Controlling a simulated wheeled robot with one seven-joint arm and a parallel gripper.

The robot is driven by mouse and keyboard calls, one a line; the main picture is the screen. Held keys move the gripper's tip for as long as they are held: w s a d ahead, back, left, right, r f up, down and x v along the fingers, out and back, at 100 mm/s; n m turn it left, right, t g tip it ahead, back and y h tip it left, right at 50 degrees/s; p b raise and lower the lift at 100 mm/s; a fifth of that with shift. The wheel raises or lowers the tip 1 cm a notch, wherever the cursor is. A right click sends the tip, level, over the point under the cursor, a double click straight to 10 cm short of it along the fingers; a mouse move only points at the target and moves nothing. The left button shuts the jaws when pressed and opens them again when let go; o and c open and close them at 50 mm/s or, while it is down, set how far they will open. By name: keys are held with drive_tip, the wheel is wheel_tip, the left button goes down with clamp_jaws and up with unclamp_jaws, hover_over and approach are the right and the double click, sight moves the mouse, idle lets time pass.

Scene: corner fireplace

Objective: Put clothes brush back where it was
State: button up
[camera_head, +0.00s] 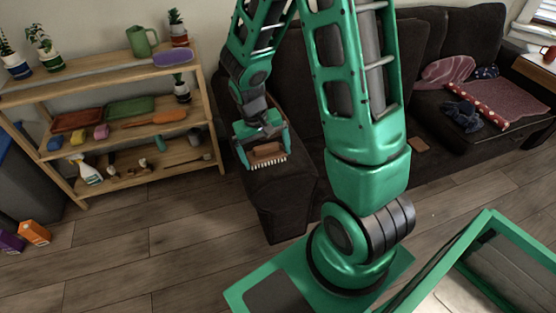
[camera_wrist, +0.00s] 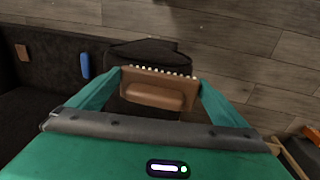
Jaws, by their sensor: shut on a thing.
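The clothes brush (camera_head: 267,154) has a brown wooden back and a row of pale bristles. My gripper (camera_head: 264,150) is shut on it, over the dark sofa arm (camera_head: 278,195) at the sofa's left end. In the wrist view the brush (camera_wrist: 158,92) lies across between the two green fingers, with its bristles toward the top of the picture. My gripper (camera_wrist: 160,90) holds it near its two ends. I cannot tell whether the brush touches the sofa arm below it.
A wooden shelf (camera_head: 135,130) with pots, trays, brushes and a spray bottle (camera_head: 86,170) stands at left. On the sofa (camera_head: 440,100) lie clothes and a small tan thing (camera_head: 418,144). A blue thing (camera_wrist: 85,65) shows in the wrist view. Boxes (camera_head: 35,232) stand on the floor.

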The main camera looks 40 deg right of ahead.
drive_tip(key=shift+d+f, duration=0.2)
drive_tip(key=shift+d, duration=0.2)
drive_tip(key=w+d+f, duration=0.2)
drive_tip(key=d, duration=0.1)
drive_tip(key=w+d+f, duration=0.2)
drive_tip(key=d, duration=0.1)
drive_tip(key=w+d+f, duration=0.2)
drive_tip(key=shift+d+f, duration=0.2)
drive_tip(key=shift+d, duration=0.2)
drive_tip(key=shift+f, duration=2)
drive_tip(key=o, duration=1)
